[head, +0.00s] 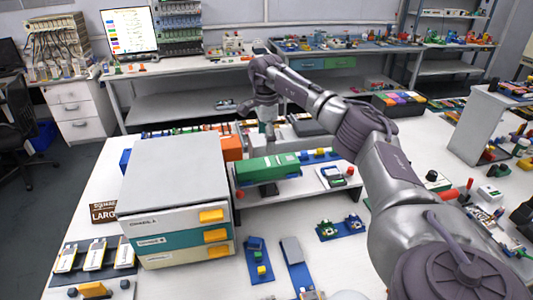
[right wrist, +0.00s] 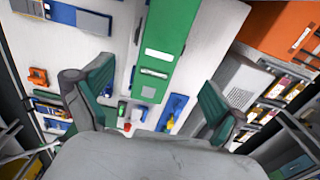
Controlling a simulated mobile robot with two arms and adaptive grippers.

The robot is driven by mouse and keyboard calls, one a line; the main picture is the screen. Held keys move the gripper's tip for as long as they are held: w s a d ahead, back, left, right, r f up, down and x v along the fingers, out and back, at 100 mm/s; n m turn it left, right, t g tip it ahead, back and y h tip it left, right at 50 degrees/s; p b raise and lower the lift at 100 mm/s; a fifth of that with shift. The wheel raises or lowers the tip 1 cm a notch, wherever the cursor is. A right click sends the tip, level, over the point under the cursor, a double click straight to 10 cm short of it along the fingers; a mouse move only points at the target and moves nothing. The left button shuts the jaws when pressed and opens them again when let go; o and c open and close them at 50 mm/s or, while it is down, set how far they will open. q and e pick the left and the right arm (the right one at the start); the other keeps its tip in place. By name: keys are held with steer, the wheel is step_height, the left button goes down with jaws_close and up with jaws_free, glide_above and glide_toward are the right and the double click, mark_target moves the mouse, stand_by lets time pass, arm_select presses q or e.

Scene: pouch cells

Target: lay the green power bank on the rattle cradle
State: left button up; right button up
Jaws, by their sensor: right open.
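The green power bank (head: 267,168) is a long green block with white labels, lying on the white raised shelf (head: 312,182) right of the drawer cabinet. It also shows in the right wrist view (right wrist: 163,50), lying lengthwise between my finger directions. My right gripper (head: 268,136) is above and behind the power bank in the head view. Its two green-padded fingers are spread wide and empty in the right wrist view (right wrist: 152,105). I cannot tell for sure which item is the rattle cradle. My left gripper is in neither view.
A grey cabinet (head: 175,172) with yellow-handled drawers stands left of the shelf. An orange box (head: 231,143) stands behind it. Blue pads with small parts (head: 341,228) lie in front. Small items sit on the shelf's right end. Some bare white table shows between the pads.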

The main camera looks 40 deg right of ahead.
step_height(320, 180, up, 2)
steer(key=shift+r, duration=0.25)
stand_by(0.7)
